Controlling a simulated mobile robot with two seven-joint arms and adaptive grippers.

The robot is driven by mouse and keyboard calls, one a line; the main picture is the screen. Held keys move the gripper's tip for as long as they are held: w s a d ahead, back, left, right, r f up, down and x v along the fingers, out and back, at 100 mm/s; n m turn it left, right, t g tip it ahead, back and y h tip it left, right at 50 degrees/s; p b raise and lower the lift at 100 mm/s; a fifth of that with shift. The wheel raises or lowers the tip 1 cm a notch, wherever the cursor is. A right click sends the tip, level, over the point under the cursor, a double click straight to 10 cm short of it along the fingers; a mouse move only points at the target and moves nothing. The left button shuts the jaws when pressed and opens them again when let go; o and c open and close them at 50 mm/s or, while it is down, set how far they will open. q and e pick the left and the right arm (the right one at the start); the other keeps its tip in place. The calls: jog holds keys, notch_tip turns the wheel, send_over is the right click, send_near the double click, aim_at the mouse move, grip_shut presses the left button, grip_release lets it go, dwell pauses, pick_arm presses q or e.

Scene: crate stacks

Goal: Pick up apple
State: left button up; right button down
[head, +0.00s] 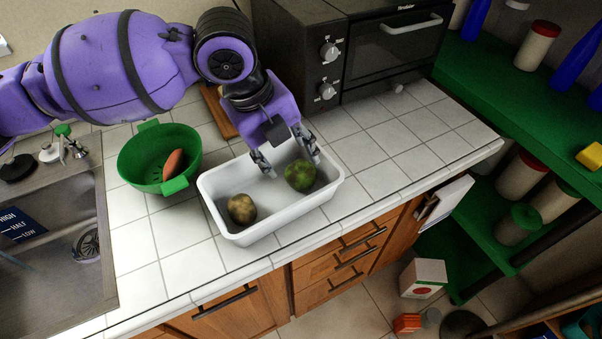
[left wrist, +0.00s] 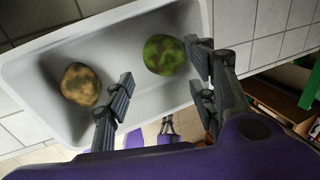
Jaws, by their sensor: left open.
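A green, dark-mottled apple (head: 300,175) lies in the right part of a white tray (head: 250,235) on the tiled counter. A brown, potato-like round item (head: 242,209) lies in the tray's left part. My left gripper (head: 290,160) is open over the tray, its fingers just behind and above the green apple. In the left wrist view the green apple (left wrist: 164,55) is beyond the fingers and close to the right one; contact cannot be told. The brown item (left wrist: 81,84) is left of the left finger.
A green colander (head: 135,160) holding an orange-brown item stands left of the tray, beside the sink (head: 60,285). A black toaster oven (head: 385,55) stands behind right. The counter right of the tray is clear; green shelves (head: 480,85) hold jars.

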aim_at(296, 169)
pick_arm(q)
jog(key=x, duration=0.6)
jog(key=shift+w+d+f, duration=0.2)
jog(key=shift+f, duration=0.15)
jog(key=c, duration=1)
jog(key=shift+r, duration=0.15)
